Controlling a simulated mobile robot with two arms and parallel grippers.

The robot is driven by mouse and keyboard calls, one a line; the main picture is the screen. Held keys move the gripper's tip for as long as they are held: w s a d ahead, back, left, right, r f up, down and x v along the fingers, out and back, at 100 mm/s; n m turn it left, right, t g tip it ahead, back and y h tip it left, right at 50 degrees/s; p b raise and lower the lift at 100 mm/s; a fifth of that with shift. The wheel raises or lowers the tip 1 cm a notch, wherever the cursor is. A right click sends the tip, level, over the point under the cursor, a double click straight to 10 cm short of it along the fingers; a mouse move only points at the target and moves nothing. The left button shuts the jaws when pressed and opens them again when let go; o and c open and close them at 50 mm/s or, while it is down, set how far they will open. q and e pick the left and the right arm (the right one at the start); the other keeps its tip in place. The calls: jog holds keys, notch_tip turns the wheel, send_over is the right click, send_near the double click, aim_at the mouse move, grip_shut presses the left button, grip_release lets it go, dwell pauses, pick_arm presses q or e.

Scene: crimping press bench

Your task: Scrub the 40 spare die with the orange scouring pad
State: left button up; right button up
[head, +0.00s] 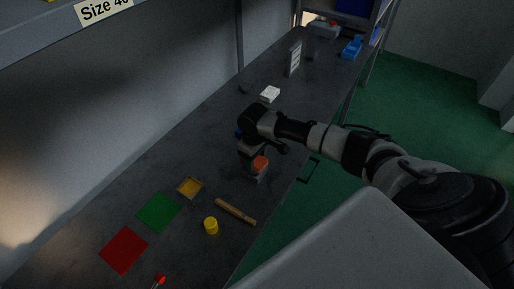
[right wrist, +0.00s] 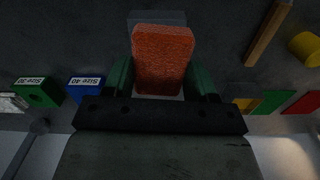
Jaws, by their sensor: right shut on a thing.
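My right gripper (head: 257,157) is shut on the orange scouring pad (head: 260,163). In the right wrist view the pad (right wrist: 162,58) sits between the green fingers of the gripper (right wrist: 162,78). A grey block (right wrist: 157,18) shows just past the pad's far end; it also shows below the pad in the head view (head: 261,175). Whether pad and block touch I cannot tell. A blue block (right wrist: 86,88) labelled "Size 40" stands to the left in the right wrist view; in the head view the arm mostly hides it. My left gripper is not in view.
A green block (right wrist: 38,92) labelled "Size 30" stands beside the blue one. A wooden stick (head: 235,211), a yellow cylinder (head: 211,226), a yellow tray (head: 199,182), a green mat (head: 158,212) and a red mat (head: 124,251) lie nearer on the bench. A white box (head: 270,94) stands farther back.

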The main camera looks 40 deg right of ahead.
jog(key=shift+s+a+f+p, duration=0.15)
jog(key=shift+a+p, duration=0.25)
jog(key=shift+a, duration=0.4)
jog(key=shift+d, duration=0.3)
jog(key=shift+w+d+b, duration=0.3)
jog(key=shift+d+b, duration=0.05)
jog(key=shift+d, duration=0.2)
jog(key=shift+w+d, duration=0.25)
jog(key=shift+d, duration=0.7)
